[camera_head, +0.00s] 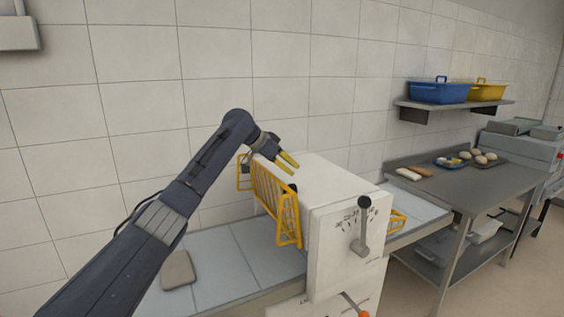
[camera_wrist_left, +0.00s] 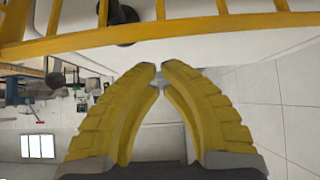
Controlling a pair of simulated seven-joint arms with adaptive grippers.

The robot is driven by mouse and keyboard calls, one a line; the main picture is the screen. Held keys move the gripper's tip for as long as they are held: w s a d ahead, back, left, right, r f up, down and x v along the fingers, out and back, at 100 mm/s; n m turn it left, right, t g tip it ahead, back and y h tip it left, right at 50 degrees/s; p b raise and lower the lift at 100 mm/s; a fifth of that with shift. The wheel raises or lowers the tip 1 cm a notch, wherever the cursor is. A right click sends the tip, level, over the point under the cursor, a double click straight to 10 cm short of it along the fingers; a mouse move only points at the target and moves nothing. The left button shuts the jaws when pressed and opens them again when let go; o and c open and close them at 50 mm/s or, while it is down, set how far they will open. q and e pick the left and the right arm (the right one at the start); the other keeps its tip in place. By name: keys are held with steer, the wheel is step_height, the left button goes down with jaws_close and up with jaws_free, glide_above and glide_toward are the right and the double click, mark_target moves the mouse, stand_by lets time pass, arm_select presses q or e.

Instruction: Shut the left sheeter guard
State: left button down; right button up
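The left sheeter guard (camera_head: 274,203) is a yellow barred frame on the left side of the white sheeter (camera_head: 327,188). It stands steeply tilted, its top rail near the top edge of the body. In the left wrist view its yellow rail and bars (camera_wrist_left: 205,27) cross the top of the picture. My left gripper (camera_head: 294,169) is above the guard's upper edge and the sheeter's top. Its yellow fingers (camera_wrist_left: 160,68) curve inward with the tips nearly together and nothing held between them. I cannot tell whether it touches the guard. My right gripper is not in view.
A lever with a dial (camera_head: 362,230) is on the sheeter's front. A second yellow guard (camera_head: 397,221) shows at its right. A brown slab (camera_head: 178,269) lies on the left belt table. A steel table (camera_head: 461,187) with dough stands right. A shelf (camera_head: 455,104) holds blue and yellow bins.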

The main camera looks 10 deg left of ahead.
arm_select(q)
steer(key=shift+w+d+f, duration=0.2)
steer(key=shift+f, duration=0.25)
steer(key=shift+s+a+f, duration=0.2)
steer(key=shift+s+a, duration=1.05)
steer(key=shift+a, duration=0.25)
